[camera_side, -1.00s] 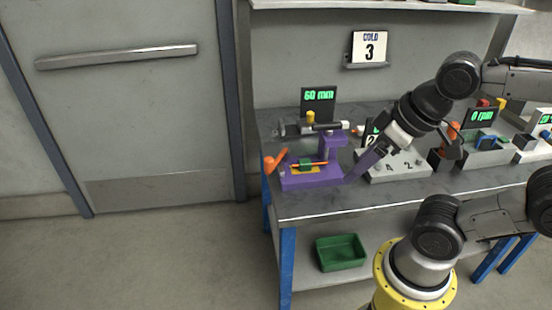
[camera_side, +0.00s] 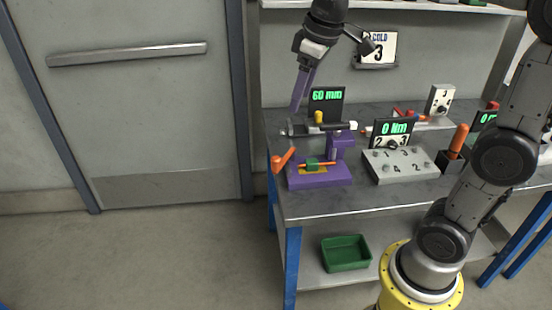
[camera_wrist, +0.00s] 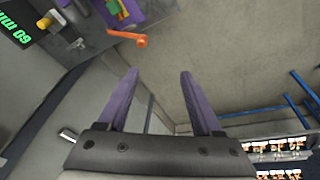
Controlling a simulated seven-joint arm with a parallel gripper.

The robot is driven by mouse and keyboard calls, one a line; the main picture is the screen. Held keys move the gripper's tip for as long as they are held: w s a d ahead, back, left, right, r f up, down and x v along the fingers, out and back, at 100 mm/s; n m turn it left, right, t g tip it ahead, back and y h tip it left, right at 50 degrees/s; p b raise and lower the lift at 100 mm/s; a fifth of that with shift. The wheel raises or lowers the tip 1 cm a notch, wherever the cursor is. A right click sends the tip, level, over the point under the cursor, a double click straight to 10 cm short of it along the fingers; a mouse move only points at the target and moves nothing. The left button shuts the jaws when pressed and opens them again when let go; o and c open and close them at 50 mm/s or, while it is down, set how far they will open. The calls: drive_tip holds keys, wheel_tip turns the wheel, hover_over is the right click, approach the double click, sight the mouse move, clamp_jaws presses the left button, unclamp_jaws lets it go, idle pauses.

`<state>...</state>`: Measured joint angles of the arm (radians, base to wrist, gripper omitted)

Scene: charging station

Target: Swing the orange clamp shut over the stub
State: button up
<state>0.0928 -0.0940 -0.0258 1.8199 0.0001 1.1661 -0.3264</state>
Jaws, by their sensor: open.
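The orange clamp (camera_side: 284,159) stands raised and tilted at the left end of the purple fixture (camera_side: 335,176). A green block (camera_side: 312,163) and an orange bar sit on a yellow patch of that fixture. I cannot tell for certain which part is the stub. My gripper (camera_side: 297,108) is above and behind the fixture, its purple fingers pointing down, apart from the clamp. In the wrist view my gripper (camera_wrist: 160,75) is open with nothing between the fingers. The clamp (camera_wrist: 130,38) shows beyond and above the left fingertip, with part of the fixture at the top edge.
A caliper-like tool (camera_side: 320,129) and a "60 mm" display (camera_side: 326,102) stand behind the fixture. A grey numbered block (camera_side: 400,165) with a "0 Nm" display is to the right. Open floor lies left of the bench. A green bin (camera_side: 346,253) is on the lower shelf.

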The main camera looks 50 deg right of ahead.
drive_tip(key=w+d+f+g, duration=0.25)
drive_tip(key=w+f, duration=0.25)
drive_tip(key=w, duration=0.3)
approach(276, 158)
drive_tip(key=shift+m+g, duration=0.3)
drive_tip(key=shift+g, duration=0.05)
drive_tip(key=f, duration=1)
drive_tip(key=shift+w+d+f, duration=0.15)
drive_tip(key=shift+w, duration=0.15)
clamp_jaws()
